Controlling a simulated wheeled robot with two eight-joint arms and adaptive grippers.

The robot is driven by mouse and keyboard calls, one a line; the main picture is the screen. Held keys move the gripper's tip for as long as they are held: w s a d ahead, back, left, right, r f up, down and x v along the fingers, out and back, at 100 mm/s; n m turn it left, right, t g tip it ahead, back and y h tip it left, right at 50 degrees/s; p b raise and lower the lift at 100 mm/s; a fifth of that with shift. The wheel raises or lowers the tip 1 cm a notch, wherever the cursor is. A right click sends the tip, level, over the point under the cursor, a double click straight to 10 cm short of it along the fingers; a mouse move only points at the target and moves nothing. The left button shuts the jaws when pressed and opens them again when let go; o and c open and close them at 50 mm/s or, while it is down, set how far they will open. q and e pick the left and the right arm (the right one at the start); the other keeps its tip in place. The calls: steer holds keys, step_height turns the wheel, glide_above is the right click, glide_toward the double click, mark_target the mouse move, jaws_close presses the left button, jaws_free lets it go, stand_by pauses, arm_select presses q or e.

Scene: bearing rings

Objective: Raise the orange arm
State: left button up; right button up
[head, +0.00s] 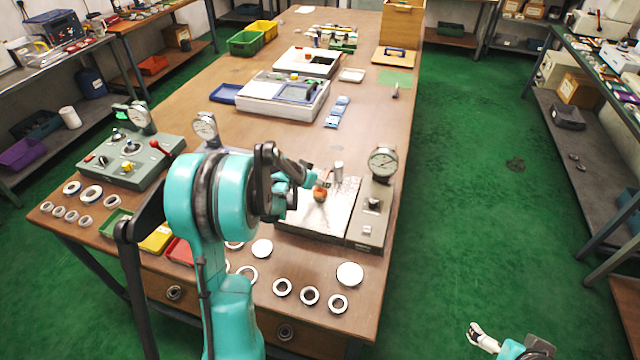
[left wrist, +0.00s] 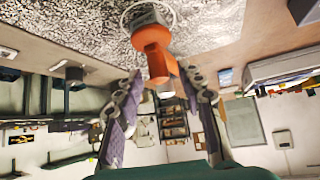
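The orange arm (head: 320,193) stands on a bright metal plate (head: 338,205) of the gauge stand at the front right of the bench. In the left wrist view the orange arm (left wrist: 155,50) is large, rising from a grey block (left wrist: 148,17) on the speckled plate. My left gripper (head: 305,180) is beside it in the head view. In the left wrist view my left gripper (left wrist: 163,73) is open, with one finger on each side of the orange arm's end and gaps visible. My right gripper (head: 477,332) hangs off the bench at the bottom right, too small to read.
A dial gauge (head: 383,162) stands just right of the plate. Several bearing rings (head: 309,295) lie along the front edge. A second gauge stand (head: 130,160) is at the left. White trays (head: 270,95) sit farther back.

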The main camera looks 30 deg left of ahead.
arm_select(q)
steer(key=shift+w+f, duration=0.3)
jaws_close()
steer(key=shift+r, duration=0.15)
